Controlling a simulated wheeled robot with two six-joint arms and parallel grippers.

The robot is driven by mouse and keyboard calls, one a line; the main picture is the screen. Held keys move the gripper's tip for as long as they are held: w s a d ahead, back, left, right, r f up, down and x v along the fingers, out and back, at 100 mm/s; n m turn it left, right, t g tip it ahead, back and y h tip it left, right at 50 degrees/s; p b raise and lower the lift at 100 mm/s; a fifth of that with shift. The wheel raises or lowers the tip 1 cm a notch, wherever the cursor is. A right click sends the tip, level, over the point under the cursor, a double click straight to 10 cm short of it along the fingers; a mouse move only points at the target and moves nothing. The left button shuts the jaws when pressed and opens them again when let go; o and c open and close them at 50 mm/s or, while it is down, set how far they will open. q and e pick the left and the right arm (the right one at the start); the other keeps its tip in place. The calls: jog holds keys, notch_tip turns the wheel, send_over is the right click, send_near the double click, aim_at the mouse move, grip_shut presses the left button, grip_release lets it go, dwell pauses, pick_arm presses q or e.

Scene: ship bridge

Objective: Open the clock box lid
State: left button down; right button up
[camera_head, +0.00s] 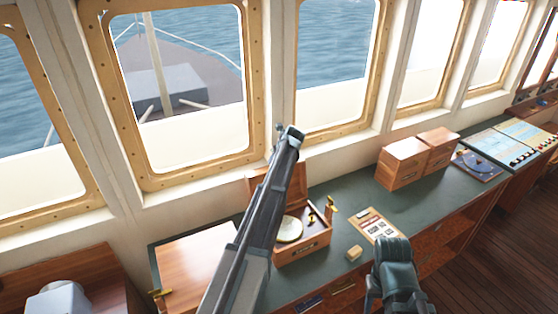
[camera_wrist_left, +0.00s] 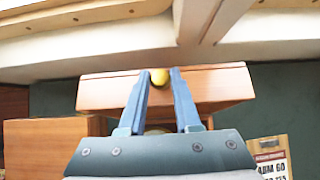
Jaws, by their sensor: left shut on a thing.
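The clock box (camera_head: 303,247) is an open reddish wooden box on the green desk top, with a round brass clock (camera_head: 290,229) and small brass parts inside. Its wooden lid (camera_head: 258,187) stands raised at the back, partly hidden behind my left arm. In the head view my arm hides much of the lid.
A labelled clipboard (camera_head: 377,226) and a small wooden block (camera_head: 354,253) lie right of the box. Two closed wooden boxes (camera_head: 403,163) stand farther right. A flat wooden panel (camera_head: 195,262) lies left. Windows rise close behind the desk.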

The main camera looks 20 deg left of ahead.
pick_arm(q)
jog(key=shift+w+a, duration=0.35)
jog(key=shift+w, duration=0.05)
jog(key=c, duration=0.6)
grip_release()
jog(key=shift+s, duration=0.15)
jog(key=shift+d, duration=0.1)
jog(key=p+v, duration=0.4)
jog(key=v, duration=0.1)
jog(key=shift+a+r, duration=0.2)
jog(key=s+d, duration=0.2)
jog(key=d, duration=0.1)
jog(key=s+d, duration=0.2)
jog(key=d, duration=0.1)
jog(key=s+d, duration=0.3)
jog(key=shift+s+d+f, duration=0.1)
jog(key=shift+d+f, duration=0.1)
jog(key=shift+d, duration=0.1)
